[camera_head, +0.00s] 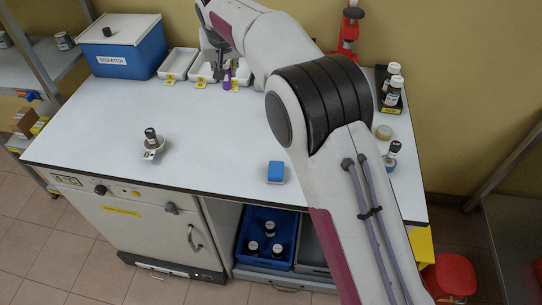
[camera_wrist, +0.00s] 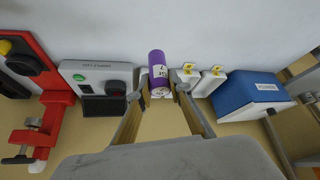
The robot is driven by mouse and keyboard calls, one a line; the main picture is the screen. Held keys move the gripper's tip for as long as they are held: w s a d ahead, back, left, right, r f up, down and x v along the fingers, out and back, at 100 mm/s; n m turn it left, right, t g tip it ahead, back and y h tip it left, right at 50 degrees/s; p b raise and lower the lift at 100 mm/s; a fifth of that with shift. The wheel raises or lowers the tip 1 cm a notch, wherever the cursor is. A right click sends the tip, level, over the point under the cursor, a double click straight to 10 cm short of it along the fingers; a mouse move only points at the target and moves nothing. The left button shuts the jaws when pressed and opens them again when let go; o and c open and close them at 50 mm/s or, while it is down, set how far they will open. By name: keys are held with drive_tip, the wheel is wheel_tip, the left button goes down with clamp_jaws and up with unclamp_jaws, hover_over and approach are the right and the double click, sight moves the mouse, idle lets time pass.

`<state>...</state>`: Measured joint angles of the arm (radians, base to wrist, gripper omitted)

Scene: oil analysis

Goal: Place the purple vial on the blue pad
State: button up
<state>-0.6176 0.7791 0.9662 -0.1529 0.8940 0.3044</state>
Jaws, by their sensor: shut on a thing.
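The purple vial (camera_head: 227,82) is at the back of the white bench, by the white trays. It also shows in the wrist view (camera_wrist: 157,66), with a white label. My gripper (camera_head: 220,68) is shut on the vial; in the wrist view its two fingers (camera_wrist: 162,95) reach to either side of the vial's near end. I cannot tell whether the vial touches the surface beneath. The blue pad (camera_head: 276,171) lies near the bench's front edge, right of the middle, with nothing on it.
White trays (camera_head: 178,62) with yellow tags and a blue dispatch box (camera_head: 122,50) stand at the back left. A dark-capped vial (camera_head: 151,138) stands front left. Dark bottles (camera_head: 391,82) stand at the right. The bench between trays and pad is clear.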

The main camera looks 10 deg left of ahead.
drive_tip(key=s+d+r, duration=0.7)
drive_tip(key=d+r, duration=0.1)
drive_tip(key=d, duration=0.2)
drive_tip(key=s+d+f+n, duration=0.1)
drive_tip(key=s+d+f, duration=0.6)
drive_tip(key=s, duration=0.4)
drive_tip(key=shift+s+f+n+y, duration=0.15)
drive_tip(key=shift+s+n+y, duration=0.15)
drive_tip(key=shift+y, duration=0.1)
drive_tip(key=shift+f, duration=0.1)
idle(0.3)
wheel_tip(320, 180, down, 6)
idle(0.5)
drive_tip(key=shift+f, duration=0.1)
